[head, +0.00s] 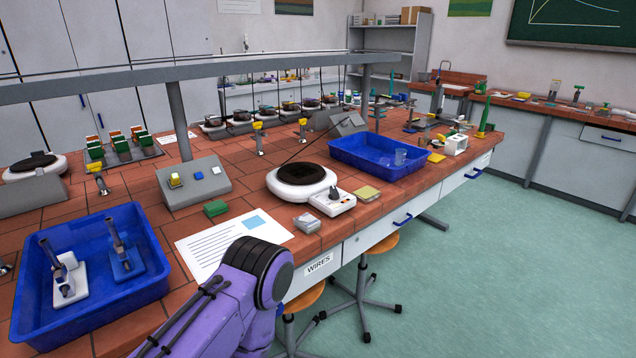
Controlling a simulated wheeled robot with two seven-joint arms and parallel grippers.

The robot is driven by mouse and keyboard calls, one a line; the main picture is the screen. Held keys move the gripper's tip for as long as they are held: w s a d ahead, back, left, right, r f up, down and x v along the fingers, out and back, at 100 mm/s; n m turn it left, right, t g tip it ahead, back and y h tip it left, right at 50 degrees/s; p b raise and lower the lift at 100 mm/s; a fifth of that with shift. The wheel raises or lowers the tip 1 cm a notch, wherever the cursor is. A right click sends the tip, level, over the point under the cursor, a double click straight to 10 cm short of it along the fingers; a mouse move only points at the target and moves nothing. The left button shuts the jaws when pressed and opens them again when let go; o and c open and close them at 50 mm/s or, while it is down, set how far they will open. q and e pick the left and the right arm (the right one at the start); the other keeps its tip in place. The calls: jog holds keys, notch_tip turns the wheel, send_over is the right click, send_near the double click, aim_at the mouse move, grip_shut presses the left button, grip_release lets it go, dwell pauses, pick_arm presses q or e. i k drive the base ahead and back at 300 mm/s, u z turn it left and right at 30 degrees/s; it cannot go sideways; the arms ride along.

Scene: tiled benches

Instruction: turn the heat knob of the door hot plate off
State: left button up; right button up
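A white hot plate (301,191) with a dark round top stands on the tiled bench near its front edge. Its white control box (332,204) faces the front right and carries a dark heat knob (334,192); the knob's setting is too small to read. Another hot plate (35,168) stands at the far left, and several more (265,112) stand in a row at the back. I cannot tell from labels which is the door hot plate. A purple link of my arm shows at the bottom centre, in front of the bench. Neither gripper is in view.
A blue tray (158,290) with two microscope-like instruments is at the left; another blue tray (345,160) is right of the near hot plate. A paper sheet (215,245), green block (215,208), grey block (306,223) and sticky pad (367,193) lie nearby. A stool (375,244) stands below.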

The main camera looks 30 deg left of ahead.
aim_at(335, 193)
jog(key=u, duration=0.25)
jog(key=i, duration=0.55)
jog(key=u, duration=0.5)
